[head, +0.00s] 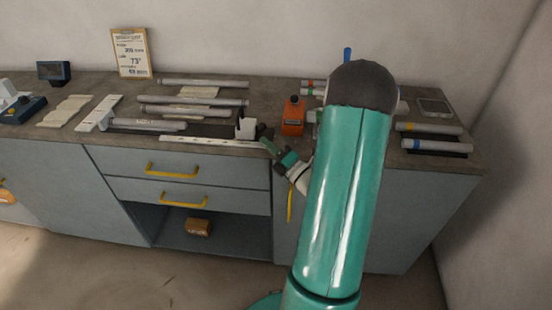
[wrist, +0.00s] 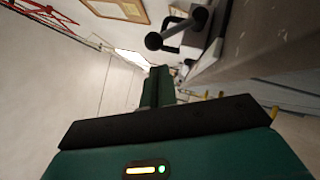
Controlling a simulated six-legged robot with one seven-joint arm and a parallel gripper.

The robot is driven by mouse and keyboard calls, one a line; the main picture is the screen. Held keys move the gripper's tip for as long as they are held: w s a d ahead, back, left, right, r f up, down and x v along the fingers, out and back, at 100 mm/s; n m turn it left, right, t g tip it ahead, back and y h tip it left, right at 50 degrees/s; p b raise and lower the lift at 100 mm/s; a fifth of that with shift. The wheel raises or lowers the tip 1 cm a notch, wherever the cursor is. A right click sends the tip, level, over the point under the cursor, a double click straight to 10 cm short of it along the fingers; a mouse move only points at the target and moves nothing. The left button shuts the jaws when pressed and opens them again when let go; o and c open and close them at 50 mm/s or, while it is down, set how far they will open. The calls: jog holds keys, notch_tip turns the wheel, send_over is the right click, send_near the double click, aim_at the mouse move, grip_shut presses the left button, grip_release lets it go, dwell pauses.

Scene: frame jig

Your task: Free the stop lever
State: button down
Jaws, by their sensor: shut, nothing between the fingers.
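A small white block (head: 246,129) with a dark upright piece (head: 240,117) stands near the bench's front edge; this looks like the stop lever. In the wrist view a dark rod with a round knob (wrist: 154,41) shows ahead and above my fingertips, probably the same lever. My gripper (head: 266,146) is shut and empty, just right of and below the block in the head view. In the wrist view its green fingers (wrist: 158,78) are together and appear apart from the knob. What blocks the lever, if anything, cannot be made out.
Several grey tubes (head: 195,110) lie on the bench left of the block. A long pale strip (head: 212,142) runs along the front edge. An orange device (head: 293,115) stands to the right. Yellow-handled drawers (head: 172,170) are below. A framed sign (head: 131,54) leans on the wall.

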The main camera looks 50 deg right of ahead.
aim_at(262, 126)
jog(key=shift+w+d+r, duration=0.4)
jog(key=shift+w+d, duration=0.15)
jog(key=shift+d, duration=0.05)
jog(key=shift+r, duration=0.1)
jog(key=shift+w+r+m, duration=0.1)
jog(key=shift+r+m, duration=0.1)
jog(key=shift+m, duration=0.3)
jog(key=shift+d+r+g, duration=0.1)
jog(key=shift+g, duration=0.2)
jog(key=shift+w+d+r+m+g+h, duration=0.15)
jog(key=shift+r+m+g+h, duration=0.15)
jog(key=shift+r+m, duration=0.15)
jog(key=shift+w+d+r+m+g+h, duration=0.15)
jog(key=shift+r+m+g+h, duration=0.2)
jog(key=shift+m, duration=0.2)
jog(key=r+m+g, duration=0.1)
jog(key=w+d+m+g, duration=0.1)
jog(key=shift+d+r+m, duration=0.25)
jog(key=shift+r+m, duration=0.05)
jog(key=shift+r, duration=0.05)
jog(key=shift+w+d+r, duration=0.5)
jog(key=shift+w+d, duration=0.1)
jog(key=shift+d, duration=0.15)
